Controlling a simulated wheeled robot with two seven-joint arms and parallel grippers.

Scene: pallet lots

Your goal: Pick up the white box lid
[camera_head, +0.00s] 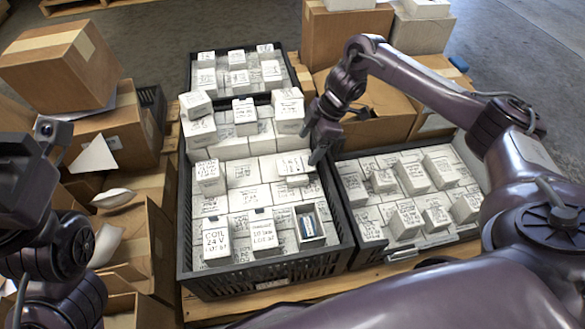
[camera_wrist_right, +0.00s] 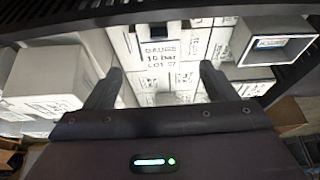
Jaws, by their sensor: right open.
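My right gripper (camera_head: 318,152) is open and points down over the right side of the large black crate (camera_head: 338,240). In the right wrist view its fingers (camera_wrist_right: 158,88) stand apart, with a white labelled piece (camera_wrist_right: 162,52) reading "GAUGE 10 bar" beyond and between them. An open white box (camera_head: 311,224) with something bluish inside stands at the crate's front right. It also shows in the right wrist view (camera_wrist_right: 245,52). My left gripper's fingers do not show.
White labelled boxes fill the large crate, some stacked higher at its back left (camera_head: 199,131). A second black crate (camera_head: 357,257) of white boxes stands to the right, another behind (camera_head: 191,73). Cardboard boxes (camera_head: 60,58) stand left and back right. Clear floor (camera_head: 160,40) shows behind.

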